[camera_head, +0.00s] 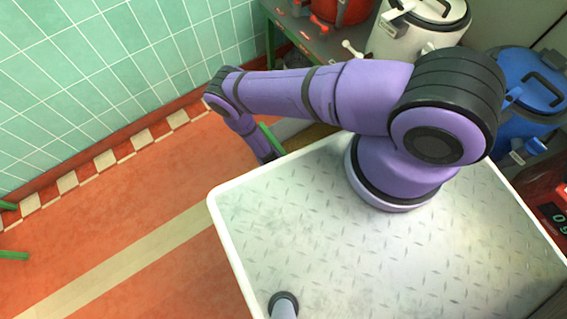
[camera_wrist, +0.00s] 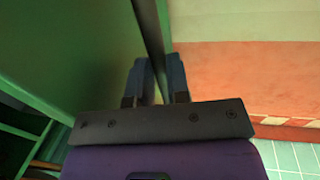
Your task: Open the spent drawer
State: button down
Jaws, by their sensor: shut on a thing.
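In the wrist view, my gripper (camera_wrist: 158,78) is shut on a thin dark bar (camera_wrist: 152,25), which looks like the handle of the spent drawer. The bar runs up between the two fingers beside a broad green panel (camera_wrist: 70,45). I cannot tell which part of this panel is the drawer front, or how far the drawer stands out. In the head view, my arm reaches left and down past the platform edge, and my gripper is hidden there. A small piece of green (camera_head: 271,138) shows beside the wrist.
Orange floor (camera_head: 110,240) lies open to the left, below a green tiled wall (camera_head: 110,60). A blue kettle (camera_head: 525,85) stands at the right.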

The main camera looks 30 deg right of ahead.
jog(key=shift+a, duration=0.4)
jog(key=c, duration=1.1)
grip_release()
notch_tip(320, 180, up, 11)
jog(key=a, duration=0.2)
jog(key=shift+s+f, duration=0.2)
